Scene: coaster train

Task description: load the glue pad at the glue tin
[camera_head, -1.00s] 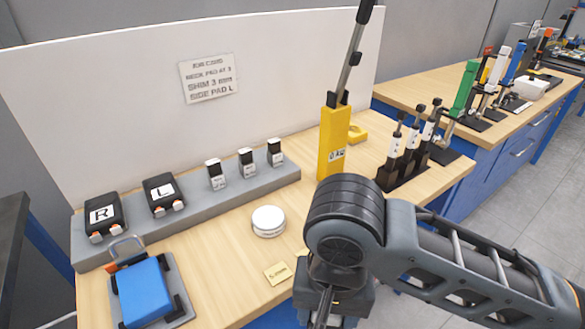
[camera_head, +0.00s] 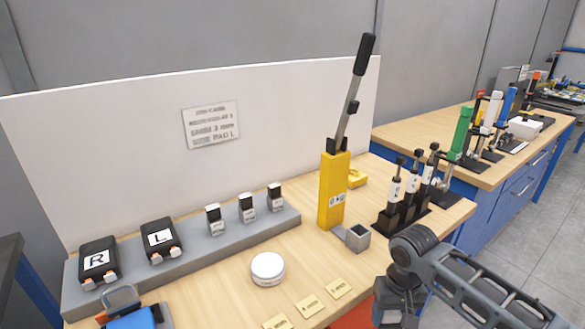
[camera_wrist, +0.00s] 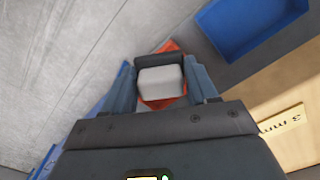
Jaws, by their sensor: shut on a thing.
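In the wrist view my gripper (camera_wrist: 162,78) is shut on a small block with a pale grey face and a dark edge, the glue pad (camera_wrist: 161,86) as far as I can tell. In the head view my arm reaches down at the lower right, and the pad is hidden there. The glue tin is probably the round white tin (camera_head: 267,268) on the bench, left of my arm and well apart from it. The tin does not show in the wrist view.
Brass-coloured plates (camera_head: 309,306) lie on the bench between the tin and my arm. A yellow press (camera_head: 333,195) with a grey square cup (camera_head: 357,237) stands behind. A red surface (camera_head: 352,316) is beside my arm, below the bench edge. A blue tray (camera_wrist: 245,35) shows in the wrist view.

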